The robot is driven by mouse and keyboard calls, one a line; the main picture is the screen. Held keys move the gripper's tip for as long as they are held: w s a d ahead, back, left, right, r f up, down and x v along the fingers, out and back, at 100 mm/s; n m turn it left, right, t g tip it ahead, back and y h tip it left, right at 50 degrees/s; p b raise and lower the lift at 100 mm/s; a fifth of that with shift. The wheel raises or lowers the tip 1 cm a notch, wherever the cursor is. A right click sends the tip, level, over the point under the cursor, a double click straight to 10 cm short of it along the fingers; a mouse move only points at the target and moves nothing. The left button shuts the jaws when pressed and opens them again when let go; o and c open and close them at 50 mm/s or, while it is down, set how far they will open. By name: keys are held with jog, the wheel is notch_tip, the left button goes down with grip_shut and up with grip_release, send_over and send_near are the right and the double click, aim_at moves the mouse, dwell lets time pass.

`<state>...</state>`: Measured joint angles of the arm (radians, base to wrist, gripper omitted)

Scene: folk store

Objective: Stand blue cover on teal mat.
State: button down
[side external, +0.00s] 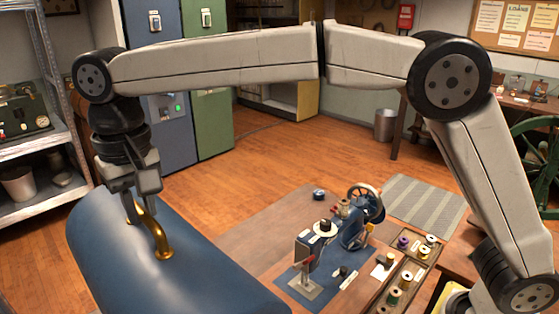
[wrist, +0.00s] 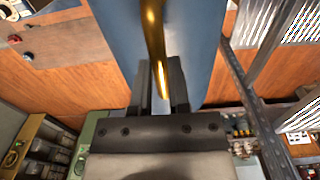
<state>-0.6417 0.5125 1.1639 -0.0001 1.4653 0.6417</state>
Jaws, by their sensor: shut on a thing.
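The blue cover (side external: 200,290) is a large rounded hood with a curved brass handle (side external: 162,245) on top. It fills the lower left of the side view, and part of it runs out of the picture. My gripper (side external: 134,207) is shut on the handle. In the wrist view, the handle (wrist: 153,35) runs between the fingers of my gripper (wrist: 161,75), with the blue cover (wrist: 192,50) beyond. The cover's underside and whatever lies below it are hidden.
A blue sewing machine (side external: 355,228) stands on the wooden table (side external: 270,225), right of the cover. A tray of thread spools (side external: 395,294) is at the table's right. A metal shelf (side external: 35,140) stands close on the left. Bare tabletop shows between cover and machine.

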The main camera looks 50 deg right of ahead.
notch_tip(320, 180, down, 19)
dwell(2.6)
dwell(0.3)
jog(key=c, duration=0.5)
grip_release()
jog(key=shift+r, duration=3.85)
